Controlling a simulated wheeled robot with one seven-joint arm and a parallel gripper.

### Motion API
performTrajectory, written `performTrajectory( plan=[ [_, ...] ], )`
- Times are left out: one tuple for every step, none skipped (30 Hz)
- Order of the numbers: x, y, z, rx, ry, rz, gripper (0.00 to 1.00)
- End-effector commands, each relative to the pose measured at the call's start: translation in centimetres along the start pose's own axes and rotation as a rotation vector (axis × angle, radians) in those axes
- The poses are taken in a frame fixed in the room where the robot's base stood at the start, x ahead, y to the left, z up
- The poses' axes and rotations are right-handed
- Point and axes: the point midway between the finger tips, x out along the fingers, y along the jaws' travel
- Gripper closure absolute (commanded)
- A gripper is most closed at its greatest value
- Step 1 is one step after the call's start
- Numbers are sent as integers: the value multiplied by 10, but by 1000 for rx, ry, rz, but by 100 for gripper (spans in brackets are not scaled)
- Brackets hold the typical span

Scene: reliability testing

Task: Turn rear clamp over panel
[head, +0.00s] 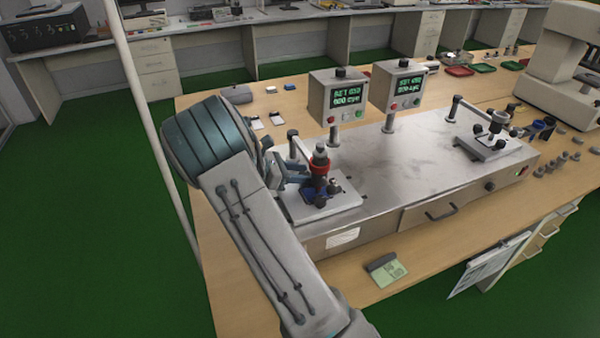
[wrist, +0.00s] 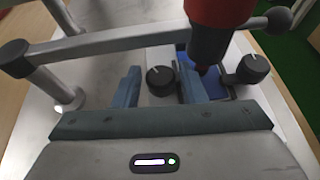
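My gripper (wrist: 159,70) is open in the wrist view, its two blue-grey fingers apart. A black round clamp knob with a white line (wrist: 160,80) shows between the fingers, with a gap on each side. A second such knob (wrist: 253,68) is at the right, by the blue panel (wrist: 183,57), which is partly hidden by the right finger and a red tool. In the head view my gripper (head: 291,178) is at the left fixture, beside the red-collared tool (head: 319,165). The blue panel (head: 318,194) and one dark knob (head: 336,188) show below it.
A metal bar (wrist: 105,42) on a post crosses close beyond the left finger. The red tool (wrist: 215,30) hangs close above the right finger. Two display boxes (head: 335,97) stand behind the fixture. A second fixture (head: 492,142) is at the right; the metal top between (head: 405,160) is clear.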

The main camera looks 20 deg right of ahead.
Motion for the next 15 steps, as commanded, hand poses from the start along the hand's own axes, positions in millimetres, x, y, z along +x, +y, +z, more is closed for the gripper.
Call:
performTrajectory(
  plan=[
    [1, 0, 0, 0, 0, 0, 62],
    [2, 0, 0, 0, 0, 0, 62],
    [2, 0, 0, 0, 0, 0, 62],
    [2, 0, 0, 0, 0, 0, 62],
    [2, 0, 0, 0, 0, 0, 62],
    [2, 0, 0, 0, 0, 0, 62],
    [2, 0, 0, 0, 0, -1, 62],
    [2, 0, 0, 0, 0, -1, 62],
    [2, 0, 0, 0, 0, -1, 71],
    [2, 0, 0, 0, 0, -1, 79],
    [2, 0, 0, 0, 0, -1, 87],
    [2, 0, 0, 0, 0, -1, 95],
    [2, 0, 0, 0, 0, -1, 95],
    [2, 0, 0, 0, 0, -1, 94],
    [2, 0, 0, 0, 0, -1, 94]
  ],
)
